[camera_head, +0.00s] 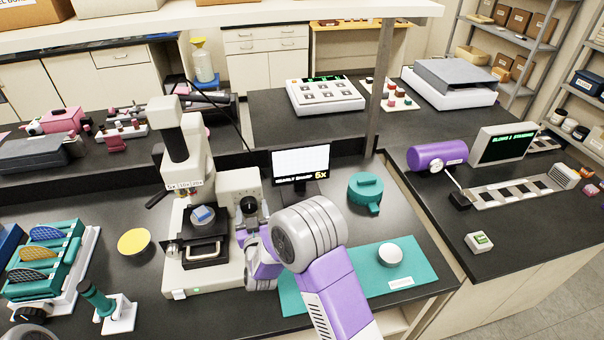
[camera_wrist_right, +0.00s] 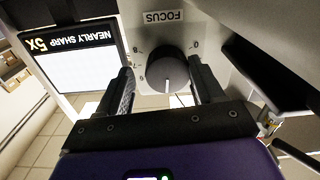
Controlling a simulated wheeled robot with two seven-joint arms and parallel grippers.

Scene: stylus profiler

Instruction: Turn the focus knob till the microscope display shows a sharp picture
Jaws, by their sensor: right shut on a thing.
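The white microscope (camera_head: 188,150) stands on the dark bench, left of centre in the head view. The focus knob (camera_wrist_right: 166,72) is dark and round, under a FOCUS label (camera_wrist_right: 163,17), with a white pointer line toward the bottom of the wrist view. My right gripper (camera_wrist_right: 160,76) is shut on the knob, one finger on each side. In the head view my right gripper (camera_head: 249,218) is at the microscope's right side, partly hidden by my arm. The microscope display (camera_head: 301,163) reads NEARLY SHARP; in the wrist view the display (camera_wrist_right: 75,55) also shows 5x. My left gripper is not visible.
A yellow disc (camera_head: 134,242) and a teal slide rack (camera_head: 46,262) lie left of the microscope. A teal mat (camera_head: 420,262) with a white round dish (camera_head: 389,255) and a teal lidded pot (camera_head: 366,189) are to the right. Bare bench lies between the pot and display.

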